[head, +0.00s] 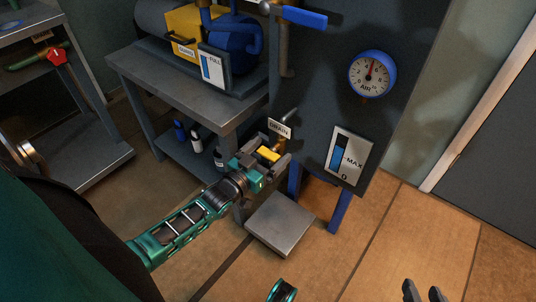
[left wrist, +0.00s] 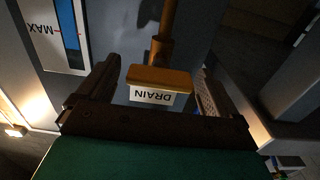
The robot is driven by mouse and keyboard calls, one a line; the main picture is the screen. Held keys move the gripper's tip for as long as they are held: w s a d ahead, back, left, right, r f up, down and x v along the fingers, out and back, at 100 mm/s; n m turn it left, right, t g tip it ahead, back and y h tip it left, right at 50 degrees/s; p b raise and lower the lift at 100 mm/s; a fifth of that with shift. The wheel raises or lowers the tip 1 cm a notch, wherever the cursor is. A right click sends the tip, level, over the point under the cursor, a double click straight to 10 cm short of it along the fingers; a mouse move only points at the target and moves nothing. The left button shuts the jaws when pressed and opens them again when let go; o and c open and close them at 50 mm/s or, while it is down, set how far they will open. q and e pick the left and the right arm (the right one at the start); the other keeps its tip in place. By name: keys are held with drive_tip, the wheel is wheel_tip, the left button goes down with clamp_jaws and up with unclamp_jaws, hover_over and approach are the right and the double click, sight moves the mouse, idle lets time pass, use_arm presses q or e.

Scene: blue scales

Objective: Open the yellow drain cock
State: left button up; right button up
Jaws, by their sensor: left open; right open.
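The yellow drain cock (head: 268,153) is low on the dark panel, by a white DRAIN label (head: 279,128). In the left wrist view its yellow handle (left wrist: 158,77) lies crosswise below a brownish pipe, with the DRAIN label (left wrist: 152,96) at its edge. My left gripper (head: 266,158) is open, with one finger on each side of the handle. In the left wrist view a gap shows between the handle and each finger of the left gripper (left wrist: 155,85). My right gripper (head: 424,291) is open and empty over the floor at the bottom right.
The dark panel (head: 330,65) carries a blue-rimmed AIR dial (head: 372,73), a 0-MAX level gauge (head: 345,157) and a blue lever (head: 298,16). A grey bench (head: 180,94) with blue and yellow machinery stands left. A low grey block (head: 280,224) sits on the floor below. Floor at right is clear.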

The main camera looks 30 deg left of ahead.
use_arm(q)
drive_tip(key=shift+c, duration=0.3)
drive_tip(key=c, duration=0.9)
